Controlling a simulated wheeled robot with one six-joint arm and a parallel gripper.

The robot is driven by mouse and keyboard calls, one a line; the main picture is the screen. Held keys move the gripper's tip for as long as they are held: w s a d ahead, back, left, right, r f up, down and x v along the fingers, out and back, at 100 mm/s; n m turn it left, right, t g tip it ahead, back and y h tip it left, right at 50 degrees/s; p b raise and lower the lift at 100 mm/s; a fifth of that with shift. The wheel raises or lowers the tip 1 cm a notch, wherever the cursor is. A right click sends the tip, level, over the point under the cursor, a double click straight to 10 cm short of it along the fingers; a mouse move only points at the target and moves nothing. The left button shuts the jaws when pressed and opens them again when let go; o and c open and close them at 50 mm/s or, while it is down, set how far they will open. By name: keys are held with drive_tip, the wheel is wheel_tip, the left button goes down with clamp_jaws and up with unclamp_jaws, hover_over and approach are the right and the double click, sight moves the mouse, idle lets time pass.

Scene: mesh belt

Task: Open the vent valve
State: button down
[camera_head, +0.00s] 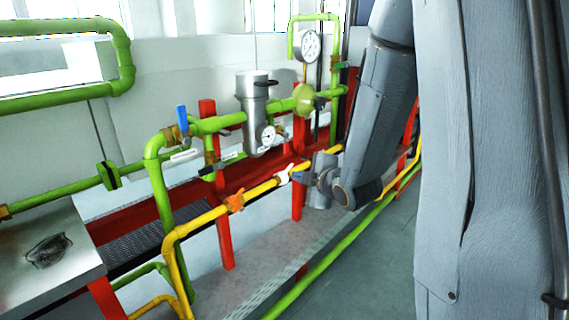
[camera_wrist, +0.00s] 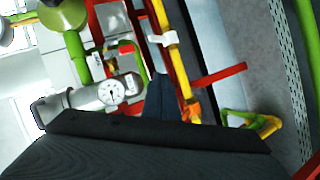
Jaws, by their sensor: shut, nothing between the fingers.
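I cannot tell by a readable label which valve is the vent valve. A blue upright lever (camera_head: 182,118) stands on the green pipe at the left. An orange valve handle (camera_head: 235,202) is on the yellow pipe, and an orange part also shows in the wrist view (camera_wrist: 190,108). A white piece (camera_head: 285,175) is on the yellow pipe right by my gripper's tips, and a white piece shows in the wrist view (camera_wrist: 163,39). My gripper (camera_head: 298,168) is shut and empty, beside the yellow pipe; contact is unclear. Its closed fingers (camera_wrist: 162,90) also show in the wrist view.
A steel canister (camera_head: 252,110) with a dial gauge (camera_head: 268,137) stands on the green line. Another gauge (camera_head: 309,45) is above right. Red posts (camera_head: 223,240) support the pipes. A metal table (camera_head: 45,255) is at the left. Grey floor (camera_head: 370,280) is clear in front.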

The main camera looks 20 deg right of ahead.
sight(286, 152)
drive_tip(key=shift+w+a+r+n+t+y+b, duration=0.1)
drive_tip(key=shift+w+r+n+t+y+b, duration=0.15)
drive_tip(key=shift+w+n+t+y+b, duration=0.5)
drive_tip(key=shift+a+r+n+t+y+b, duration=0.1)
drive_tip(key=shift+r+n+t+y+b, duration=0.4)
drive_tip(key=shift+n, duration=0.6)
drive_tip(key=shift+w+n+t+y+b, duration=0.45)
drive_tip(key=shift+n+t, duration=0.3)
drive_tip(key=shift+n, duration=0.2)
drive_tip(key=shift+w+d, duration=0.2)
drive_tip(key=shift+w, duration=2.7)
drive_tip(key=shift+w+d, duration=0.2)
drive_tip(key=shift+w, duration=2.65)
drive_tip(key=shift+f, duration=0.1)
